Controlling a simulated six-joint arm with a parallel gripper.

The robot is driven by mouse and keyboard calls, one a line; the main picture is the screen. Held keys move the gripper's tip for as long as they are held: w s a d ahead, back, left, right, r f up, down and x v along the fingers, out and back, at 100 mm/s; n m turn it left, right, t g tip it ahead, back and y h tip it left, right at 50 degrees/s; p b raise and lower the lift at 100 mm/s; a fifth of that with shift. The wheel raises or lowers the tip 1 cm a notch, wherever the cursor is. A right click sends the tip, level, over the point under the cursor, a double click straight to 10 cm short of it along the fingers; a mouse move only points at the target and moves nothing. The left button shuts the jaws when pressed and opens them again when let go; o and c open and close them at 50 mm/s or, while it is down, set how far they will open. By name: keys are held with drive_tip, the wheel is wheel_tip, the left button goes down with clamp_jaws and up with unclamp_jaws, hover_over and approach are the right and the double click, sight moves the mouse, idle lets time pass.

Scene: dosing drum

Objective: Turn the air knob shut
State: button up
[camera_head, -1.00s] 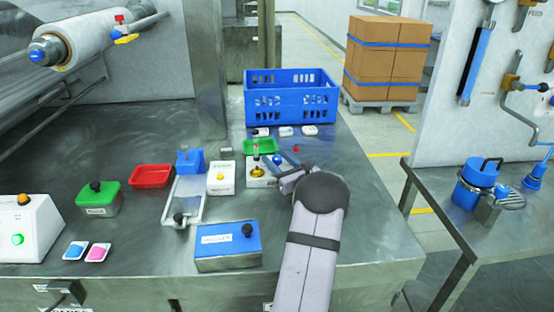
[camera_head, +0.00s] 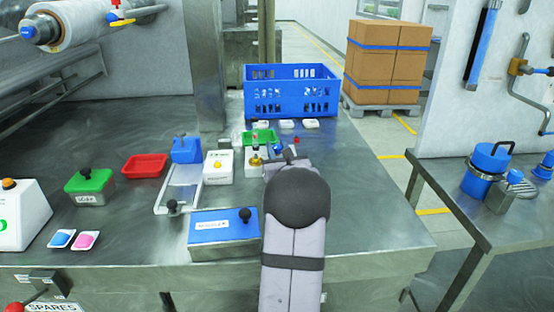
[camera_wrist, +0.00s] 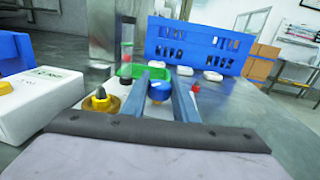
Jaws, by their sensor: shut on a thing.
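A blue round knob (camera_wrist: 159,91) sits between the two fingers of my gripper (camera_wrist: 160,84) in the wrist view, and the fingers are shut on it. I take it for the air knob; no label on it is legible. It stands on a pale panel box (camera_head: 252,167) beside a brass fitting (camera_wrist: 101,102) with a dark tip. In the head view my gripper (camera_head: 281,153) is at the right side of that box, and my wrist hides much of the knob. The turn angle of the knob cannot be read.
A green tray (camera_wrist: 142,72) lies just behind the knob, and a small red-tipped part (camera_wrist: 195,88) is to its right. A blue crate (camera_head: 291,103) stands behind. A white box with a yellow button (camera_head: 218,167) is to the left. The table's right side is bare.

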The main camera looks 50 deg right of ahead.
sight(278, 150)
drive_tip(key=shift+r+m+g+h+b, duration=0.2)
drive_tip(key=shift+m+g+h+b, duration=0.3)
drive_tip(key=shift+h+b, duration=0.15)
drive_tip(key=o, duration=1.1)
drive_tip(key=shift+c, duration=0.2)
drive_tip(key=shift+f, duration=0.1)
drive_tip(key=shift+s+a+f, duration=0.1)
drive_tip(key=shift+s+a, duration=0.05)
drive_tip(key=shift+b+v, duration=0.5)
drive_tip(key=shift+v, duration=2.95)
